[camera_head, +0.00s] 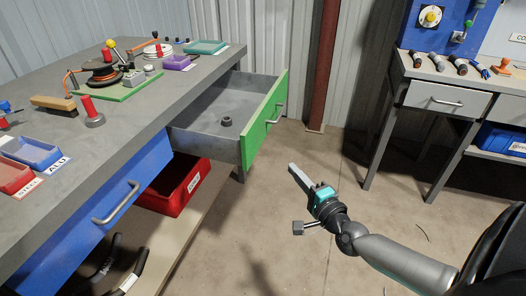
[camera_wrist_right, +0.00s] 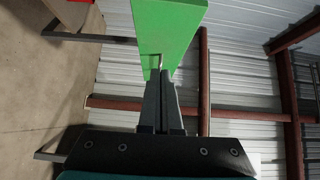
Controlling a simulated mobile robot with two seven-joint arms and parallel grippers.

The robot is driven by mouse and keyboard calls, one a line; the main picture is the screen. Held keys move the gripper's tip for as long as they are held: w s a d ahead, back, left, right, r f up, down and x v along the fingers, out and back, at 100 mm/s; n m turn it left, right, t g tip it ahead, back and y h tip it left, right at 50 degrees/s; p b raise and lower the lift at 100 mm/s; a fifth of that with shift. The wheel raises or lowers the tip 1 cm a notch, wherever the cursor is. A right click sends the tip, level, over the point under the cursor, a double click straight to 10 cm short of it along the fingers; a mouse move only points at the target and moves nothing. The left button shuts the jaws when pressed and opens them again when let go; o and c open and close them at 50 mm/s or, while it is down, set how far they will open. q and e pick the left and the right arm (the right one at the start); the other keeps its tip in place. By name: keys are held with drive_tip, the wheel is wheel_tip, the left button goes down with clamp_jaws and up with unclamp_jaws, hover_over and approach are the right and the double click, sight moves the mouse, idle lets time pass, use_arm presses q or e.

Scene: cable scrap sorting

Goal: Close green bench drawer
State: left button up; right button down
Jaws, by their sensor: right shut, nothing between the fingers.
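The green bench drawer (camera_head: 264,122) is pulled well out of the bench. Its grey tray lies open, with a small dark ring-shaped part (camera_head: 226,122) inside, and its bar handle (camera_head: 277,112) is on the green front. My right gripper (camera_head: 292,168) is shut and empty, in front of and lower right of the green front in the head view. In the right wrist view the shut fingers (camera_wrist_right: 160,78) point at the green front (camera_wrist_right: 168,25), with a bit of the handle at their tips. I cannot tell whether they touch. My left gripper is not in view.
A blue drawer (camera_head: 95,215) is shut in the same bench (camera_head: 200,75). A red bin (camera_head: 178,187) stands on the shelf below. A second bench with a grey drawer (camera_head: 447,98) is at the right. The floor (camera_head: 290,235) between is clear.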

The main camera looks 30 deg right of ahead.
drive_tip(key=b, duration=0.3)
approach(256, 139)
drive_tip(key=w+d, duration=0.3)
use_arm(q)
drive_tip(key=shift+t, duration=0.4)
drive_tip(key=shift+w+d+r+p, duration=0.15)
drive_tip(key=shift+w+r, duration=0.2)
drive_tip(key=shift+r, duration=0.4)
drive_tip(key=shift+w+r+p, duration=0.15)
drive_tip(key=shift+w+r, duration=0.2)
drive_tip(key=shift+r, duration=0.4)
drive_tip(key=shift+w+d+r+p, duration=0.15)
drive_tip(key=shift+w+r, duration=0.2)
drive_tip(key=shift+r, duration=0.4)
use_arm(e)
drive_tip(key=shift+w+a, duration=1.1)
drive_tip(key=shift+w, duration=0.35)
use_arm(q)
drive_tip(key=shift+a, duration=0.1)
use_arm(e)
drive_tip(key=shift+a, duration=0.1)
